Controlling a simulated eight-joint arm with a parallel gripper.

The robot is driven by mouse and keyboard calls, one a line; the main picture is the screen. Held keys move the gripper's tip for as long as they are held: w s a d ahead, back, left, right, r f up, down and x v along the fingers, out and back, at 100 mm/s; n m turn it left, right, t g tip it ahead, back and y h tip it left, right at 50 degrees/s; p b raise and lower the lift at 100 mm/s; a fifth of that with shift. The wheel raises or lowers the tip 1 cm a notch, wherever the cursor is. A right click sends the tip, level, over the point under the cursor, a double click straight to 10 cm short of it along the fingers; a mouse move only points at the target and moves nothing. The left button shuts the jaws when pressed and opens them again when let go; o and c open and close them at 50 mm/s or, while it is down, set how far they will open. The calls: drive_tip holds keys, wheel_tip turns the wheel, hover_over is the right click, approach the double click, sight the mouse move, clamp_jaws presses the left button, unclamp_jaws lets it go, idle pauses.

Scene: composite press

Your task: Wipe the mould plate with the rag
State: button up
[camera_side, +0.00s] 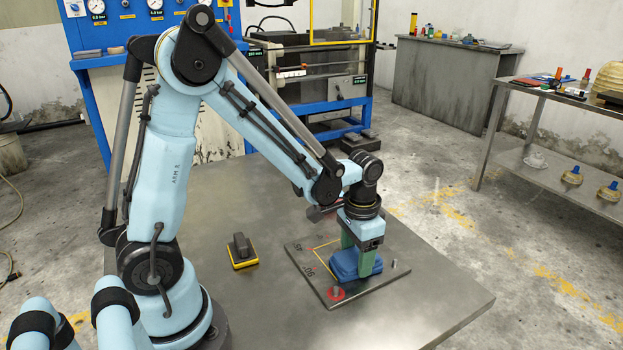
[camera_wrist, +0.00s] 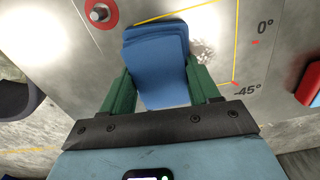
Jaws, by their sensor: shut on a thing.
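The mould plate (camera_side: 317,287) lies on the metal table, a grey square with yellow lines, angle marks and upright pins. The plate also shows in the wrist view (camera_wrist: 180,10), with a dull, speckled patch beside the rag. The rag (camera_side: 346,264) is a folded blue pad over the plate's right-hand part; in the wrist view the rag (camera_wrist: 157,60) sits between the green fingers. My gripper (camera_side: 361,256) is shut on the rag and points down. The rag appears to rest on the plate, though its underside is hidden.
A black-handled block with a yellow base (camera_side: 241,251) stands on the table (camera_side: 250,310) left of the plate. A pin with a red ring (camera_side: 335,293) rises at the plate's front corner, and a bare pin (camera_side: 394,265) at its right. The table's front is clear.

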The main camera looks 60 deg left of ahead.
sight(336, 247)
drive_tip(key=shift+f, duration=0.1)
drive_tip(key=shift+a, duration=0.1)
drive_tip(key=shift+a, duration=3.65)
drive_tip(key=shift+d, duration=0.1)
drive_tip(key=shift+d+f, duration=0.2)
drive_tip(key=shift+d, duration=1.15)
drive_tip(key=shift+d+r, duration=0.2)
drive_tip(key=shift+d, duration=2.25)
